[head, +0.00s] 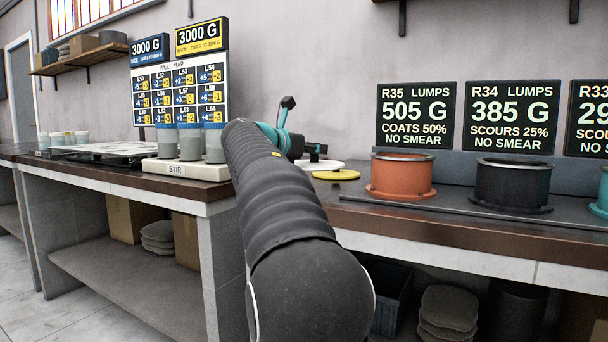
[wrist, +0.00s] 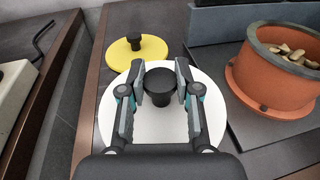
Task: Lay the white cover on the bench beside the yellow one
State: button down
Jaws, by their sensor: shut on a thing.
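The white cover (wrist: 160,130) is a round disc with a black knob (wrist: 160,85), seen below my gripper in the wrist view. My gripper (wrist: 158,78) is shut on the black knob, one finger on each side. The cover is at or very near the bench top; I cannot tell whether it touches. The yellow cover (wrist: 137,52), with its own black knob, lies flat on the bench just beyond it and a little left. In the head view the white cover (head: 325,165) shows partly behind the yellow cover (head: 336,175), and my arm hides part of the area.
An orange pot (wrist: 280,75) holding tan lumps stands close to the right of the white cover. A black pot (head: 512,186) stands further right. A white stand marked STIR (head: 185,169) with several jars is to the left. The bench edge (wrist: 85,100) runs close on the left.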

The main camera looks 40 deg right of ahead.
aim_at(305, 170)
jog(key=shift+w+a+f, duration=0.3)
jog(key=shift+w+f, duration=0.05)
jog(key=shift+w, duration=0.15)
jog(key=shift+w+a+f, duration=0.25)
jog(key=shift+w+f, duration=0.05)
jog(key=shift+w, duration=0.15)
jog(key=shift+f+b, duration=1.05)
jog(key=shift+f, duration=0.95)
jog(key=c, duration=0.8)
grip_release()
jog(key=shift+f, duration=0.1)
